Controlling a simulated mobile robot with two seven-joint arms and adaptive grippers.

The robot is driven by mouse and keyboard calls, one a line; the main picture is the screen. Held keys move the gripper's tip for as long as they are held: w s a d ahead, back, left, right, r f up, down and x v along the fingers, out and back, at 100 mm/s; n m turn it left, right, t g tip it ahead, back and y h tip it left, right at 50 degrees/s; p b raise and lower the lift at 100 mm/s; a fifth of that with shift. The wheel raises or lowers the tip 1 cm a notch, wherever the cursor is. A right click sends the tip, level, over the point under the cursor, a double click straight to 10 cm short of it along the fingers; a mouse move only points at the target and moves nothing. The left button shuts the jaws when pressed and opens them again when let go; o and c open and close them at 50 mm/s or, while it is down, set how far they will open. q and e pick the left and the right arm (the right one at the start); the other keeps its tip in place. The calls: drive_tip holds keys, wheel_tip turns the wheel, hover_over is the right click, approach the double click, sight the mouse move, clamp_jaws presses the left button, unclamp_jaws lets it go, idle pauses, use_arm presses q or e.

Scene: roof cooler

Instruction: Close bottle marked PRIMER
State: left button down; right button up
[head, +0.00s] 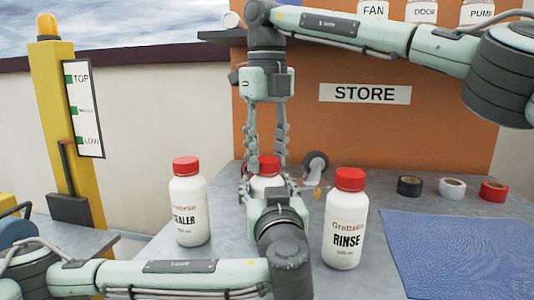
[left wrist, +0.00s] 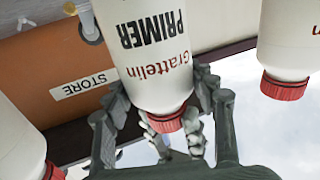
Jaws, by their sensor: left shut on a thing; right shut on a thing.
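The PRIMER bottle (left wrist: 155,55) is white and appears upside down in the left wrist view; its label is readable there. In the head view the bottle (head: 266,184) stands mostly hidden behind my left gripper (head: 268,190), which is shut around its body. The red cap (head: 268,168) sits on the bottle's mouth; it also shows in the left wrist view (left wrist: 166,123). My right gripper (head: 265,158) points straight down from above, with its fingers shut on the cap. I cannot tell how tightly the cap is screwed down.
The SEALER bottle (head: 190,210) stands to the left and the RINSE bottle (head: 345,225) to the right, both red-capped and close to my arms. Tape rolls (head: 452,188) and a blue mat (head: 450,245) lie at the right. The orange STORE wall (head: 400,130) rises behind.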

drive_tip(key=m, duration=0.8)
drive_tip(key=o, duration=1.3)
drive_tip(key=shift+c, duration=0.2)
drive_tip(key=shift+r, duration=2.25)
drive_tip(key=shift+c, duration=0.2)
